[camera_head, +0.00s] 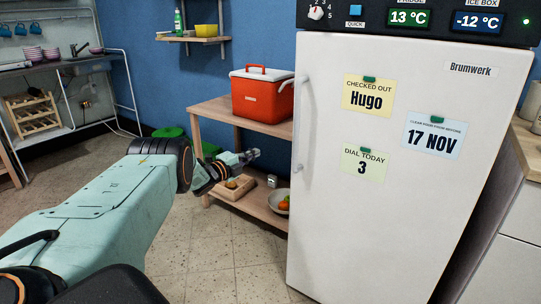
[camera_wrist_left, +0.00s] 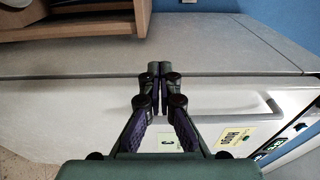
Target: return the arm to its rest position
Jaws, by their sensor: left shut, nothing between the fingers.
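My left arm (camera_head: 110,215) reaches in from the left in the head view. Its gripper (camera_head: 254,154) is in front of the wooden shelf, left of the white fridge (camera_head: 400,220). In the left wrist view the two fingers of the gripper (camera_wrist_left: 159,68) meet at their tips, shut and empty. The fridge door (camera_wrist_left: 95,115) lies beyond them, with its paper notes near the bottom right. My right gripper is in neither view.
The wooden shelf (camera_head: 212,106) holds a red cooler (camera_head: 262,95) on top and a bowl with orange fruit (camera_head: 284,203) below. A metal sink counter (camera_head: 75,62) stands far left. Tiled floor (camera_head: 215,255) is free in front of the shelf. A counter (camera_head: 525,150) stands at right.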

